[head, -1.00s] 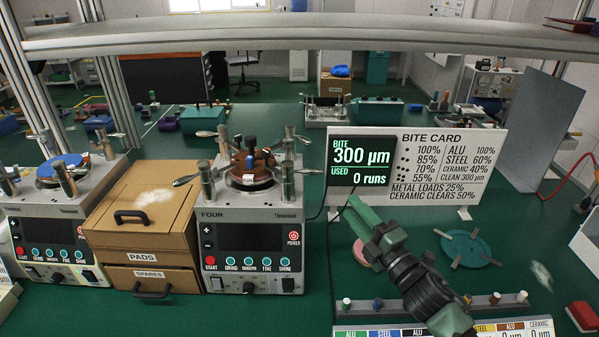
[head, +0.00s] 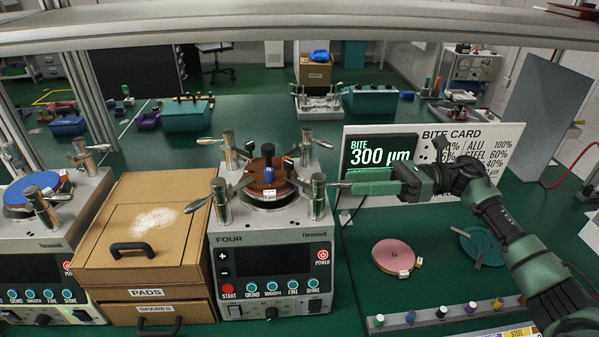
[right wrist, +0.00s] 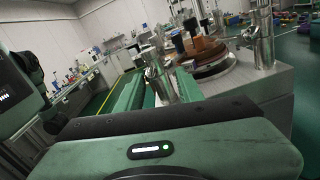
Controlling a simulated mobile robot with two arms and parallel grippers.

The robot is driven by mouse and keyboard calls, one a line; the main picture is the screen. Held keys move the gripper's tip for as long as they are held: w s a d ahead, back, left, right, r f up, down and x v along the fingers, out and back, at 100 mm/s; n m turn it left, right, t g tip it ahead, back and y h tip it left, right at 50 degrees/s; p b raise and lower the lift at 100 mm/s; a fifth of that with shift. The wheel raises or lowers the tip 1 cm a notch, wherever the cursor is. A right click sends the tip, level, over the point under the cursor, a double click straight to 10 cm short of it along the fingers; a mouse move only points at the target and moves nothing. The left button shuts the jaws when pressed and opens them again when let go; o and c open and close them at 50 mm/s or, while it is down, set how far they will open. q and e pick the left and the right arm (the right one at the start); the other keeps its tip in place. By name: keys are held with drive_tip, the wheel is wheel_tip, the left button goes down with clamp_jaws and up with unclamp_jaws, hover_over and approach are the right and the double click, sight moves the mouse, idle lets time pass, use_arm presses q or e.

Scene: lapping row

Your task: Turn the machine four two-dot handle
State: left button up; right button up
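Machine four (head: 270,238) is a grey box with several metal posts and lever handles around a round brown top. Its front right handle (head: 316,188) has a lever pointing right. I cannot read two-dot marks on any handle. My right gripper (head: 352,183) is at the end of that lever, coming in from the right. In the right wrist view the green fingers (right wrist: 157,90) are apart, with the metal handle (right wrist: 158,72) showing between them. I cannot tell whether they touch it. My left gripper is not in view.
Left of machine four stand a cardboard pads box (head: 136,238) and another similar machine (head: 45,255). The bite card (head: 480,145) stands behind my right gripper. A pink disc (head: 394,256) and a teal disc (head: 481,247) lie on the green bench. A shelf beam (head: 300,28) crosses above.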

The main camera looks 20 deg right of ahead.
sight(339, 184)
drive_tip(key=a+p, duration=0.1)
drive_tip(key=a, duration=0.1)
drive_tip(key=a+r+p, duration=0.1)
drive_tip(key=p, duration=0.1)
drive_tip(key=shift+s+a, duration=0.15)
drive_tip(key=shift+a, duration=0.2)
drive_tip(key=shift+p+x, duration=0.45)
drive_tip(key=shift+x, duration=0.8)
drive_tip(key=shift+a+f, duration=0.25)
drive_tip(key=shift+a, duration=0.05)
drive_tip(key=shift+w, duration=0.25)
drive_tip(key=c, duration=0.7)
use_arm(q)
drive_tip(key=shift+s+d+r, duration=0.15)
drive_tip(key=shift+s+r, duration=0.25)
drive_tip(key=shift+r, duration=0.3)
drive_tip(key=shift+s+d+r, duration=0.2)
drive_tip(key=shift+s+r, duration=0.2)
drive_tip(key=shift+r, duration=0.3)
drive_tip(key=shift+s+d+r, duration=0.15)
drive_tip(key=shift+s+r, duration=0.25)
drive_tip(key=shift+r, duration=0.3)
use_arm(e)
clamp_jaws()
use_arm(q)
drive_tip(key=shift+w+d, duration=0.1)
